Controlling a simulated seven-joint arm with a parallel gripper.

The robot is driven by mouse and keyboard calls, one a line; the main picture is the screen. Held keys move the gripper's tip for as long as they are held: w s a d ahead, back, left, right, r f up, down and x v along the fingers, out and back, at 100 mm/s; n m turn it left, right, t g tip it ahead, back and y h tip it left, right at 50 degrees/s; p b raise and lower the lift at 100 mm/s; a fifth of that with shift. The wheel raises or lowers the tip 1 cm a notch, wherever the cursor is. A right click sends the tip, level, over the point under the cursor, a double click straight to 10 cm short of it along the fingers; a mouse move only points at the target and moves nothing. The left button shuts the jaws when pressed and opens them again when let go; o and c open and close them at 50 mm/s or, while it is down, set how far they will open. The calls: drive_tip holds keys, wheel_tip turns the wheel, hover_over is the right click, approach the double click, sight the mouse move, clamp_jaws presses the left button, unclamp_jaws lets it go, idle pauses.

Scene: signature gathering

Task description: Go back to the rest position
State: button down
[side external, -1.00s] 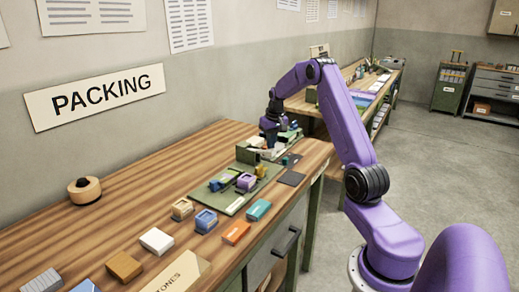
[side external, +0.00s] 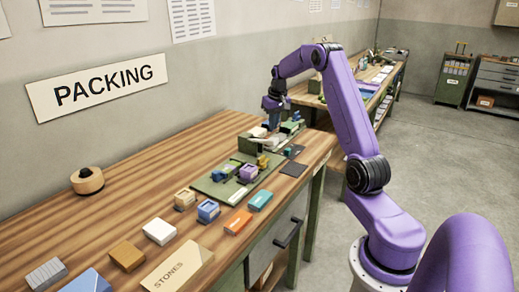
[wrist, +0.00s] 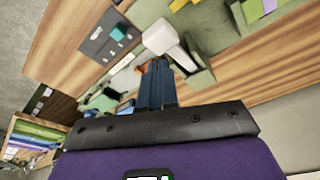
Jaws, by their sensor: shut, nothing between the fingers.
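My gripper (side external: 275,122) is over the far end of the wooden bench (side external: 150,165), above a green rack of small parts. Its fingers (wrist: 157,85) are together with nothing between them in the wrist view. A white-headed piece (wrist: 160,36) lies just beyond the fingertips in that view; I cannot tell whether they touch it. My arm is bent over the bench's right edge.
A green mat (side external: 212,186) with small blocks lies nearer on the bench. A dark pad (side external: 294,169) lies near the edge. A second bench (side external: 300,92) stands behind.

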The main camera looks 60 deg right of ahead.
drive_tip(key=s+a+r+n, duration=0.1)
drive_tip(key=s+a+n, duration=0.15)
drive_tip(key=a, duration=0.85)
drive_tip(key=s+a+r+n+y, duration=0.1)
drive_tip(key=s+a+r+n, duration=0.15)
drive_tip(key=a, duration=0.95)
drive_tip(key=s+a+r+n, duration=0.15)
drive_tip(key=a+n, duration=0.25)
drive_tip(key=a, duration=0.7)
drive_tip(key=s+a+f+n, duration=0.1)
drive_tip(key=s+a+n, duration=0.1)
drive_tip(key=s, duration=0.7)
drive_tip(key=s+a+f+n+g, duration=0.1)
drive_tip(key=s+a+n, duration=0.2)
drive_tip(key=s, duration=0.6)
drive_tip(key=s+a+f+n, duration=0.1)
drive_tip(key=s+a+n, duration=0.2)
drive_tip(key=s, duration=0.6)
drive_tip(key=shift+a+n+g, duration=0.15)
drive_tip(key=shift+n+g, duration=0.25)
drive_tip(key=shift+n, duration=0.4)
drive_tip(key=shift+r, duration=0.1)
